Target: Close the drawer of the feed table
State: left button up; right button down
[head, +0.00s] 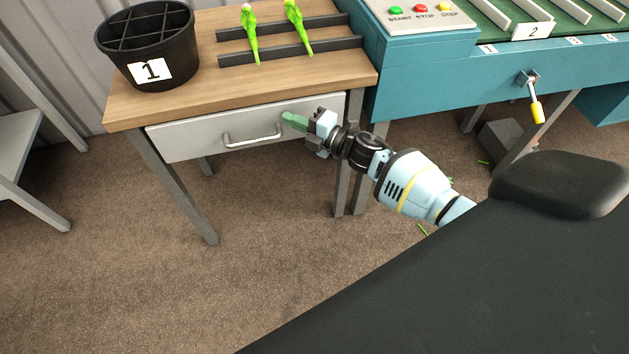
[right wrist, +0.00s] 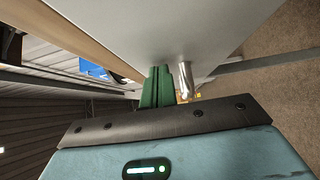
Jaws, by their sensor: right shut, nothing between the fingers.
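The feed table (head: 190,62) has a wooden top and grey metal legs. Its light grey drawer (head: 190,142) sits under the top, with its front close to the table's edge; I cannot tell whether a small gap is left. A silver bar handle (head: 252,141) is on the drawer front. My right gripper (head: 291,121) is shut and empty, its green fingers at the drawer front just right of the handle. In the right wrist view the shut fingers (right wrist: 157,84) point at the grey front beside the handle's end (right wrist: 185,80); contact is unclear. My left gripper is not in view.
A teal machine (head: 450,80) with a yellow-handled crank (head: 536,105) stands close on the right. The floor before the table is mostly clear.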

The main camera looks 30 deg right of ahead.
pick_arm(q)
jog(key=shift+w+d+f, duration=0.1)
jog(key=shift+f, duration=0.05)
pick_arm(e)
jog(key=shift+w+d+r, duration=0.2)
jog(key=shift+w+d, duration=0.1)
jog(key=shift+w, duration=0.35)
